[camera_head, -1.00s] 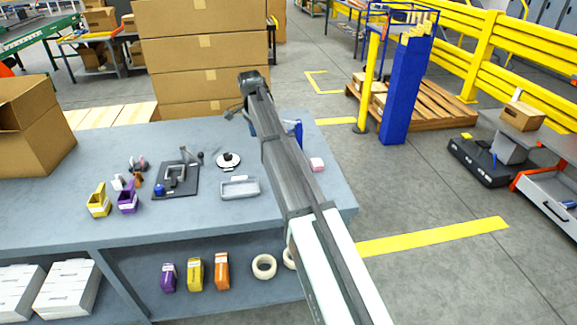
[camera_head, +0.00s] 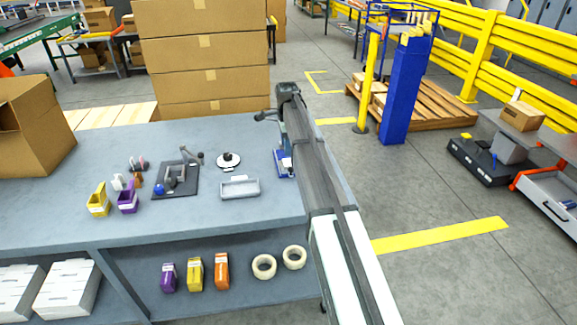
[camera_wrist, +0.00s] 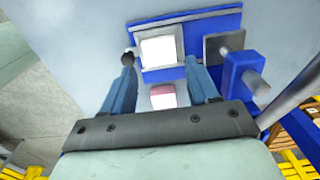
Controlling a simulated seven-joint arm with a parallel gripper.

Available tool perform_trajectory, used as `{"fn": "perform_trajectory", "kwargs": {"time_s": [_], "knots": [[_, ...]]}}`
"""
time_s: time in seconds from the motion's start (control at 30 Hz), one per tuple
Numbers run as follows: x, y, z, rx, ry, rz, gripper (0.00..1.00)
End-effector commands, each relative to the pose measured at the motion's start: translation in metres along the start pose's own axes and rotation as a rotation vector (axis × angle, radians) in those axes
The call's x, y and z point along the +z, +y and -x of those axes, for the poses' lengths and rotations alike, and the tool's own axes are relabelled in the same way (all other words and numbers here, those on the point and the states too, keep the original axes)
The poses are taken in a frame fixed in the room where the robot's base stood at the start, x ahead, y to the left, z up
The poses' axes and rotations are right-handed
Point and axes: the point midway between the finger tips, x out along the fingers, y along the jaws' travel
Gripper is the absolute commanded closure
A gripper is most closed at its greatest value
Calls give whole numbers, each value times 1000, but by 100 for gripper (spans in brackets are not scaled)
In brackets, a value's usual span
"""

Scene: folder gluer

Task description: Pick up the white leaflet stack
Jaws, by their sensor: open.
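A white square stack (camera_wrist: 160,50), which looks like the leaflet stack, sits on a blue holder (camera_wrist: 164,74) in the wrist view. My gripper (camera_wrist: 160,62) is open and empty, its two blue-grey fingers apart. In that view the stack shows between and just beyond the fingertips; the height gap cannot be told. In the head view the blue holder (camera_head: 281,158) stands near the right end of the bench, with a bit of white beside my arm. My gripper is mostly hidden there.
A pink and white block (camera_wrist: 162,96) shows between the fingers. A blue clamp-like part with a grey plate (camera_wrist: 240,70) stands to the right. A grey tray (camera_head: 240,188) and a black fixture (camera_head: 177,180) are on the bench (camera_head: 230,218). Tall cartons (camera_head: 205,50) rise behind.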

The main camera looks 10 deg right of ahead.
Motion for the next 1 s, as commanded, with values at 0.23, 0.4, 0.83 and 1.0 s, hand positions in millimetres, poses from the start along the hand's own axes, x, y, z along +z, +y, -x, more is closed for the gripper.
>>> {"fn": "perform_trajectory", "kwargs": {"time_s": [0.23, 0.4, 0.83, 1.0], "knots": [[0, 0, -17, 0, 0, 1, 40], [0, 2, -32, 1, 0, 1, 40], [-1, 2, -67, -1, 1, 1, 40], [-1, 2, -67, -1, 1, 1, 47]]}}
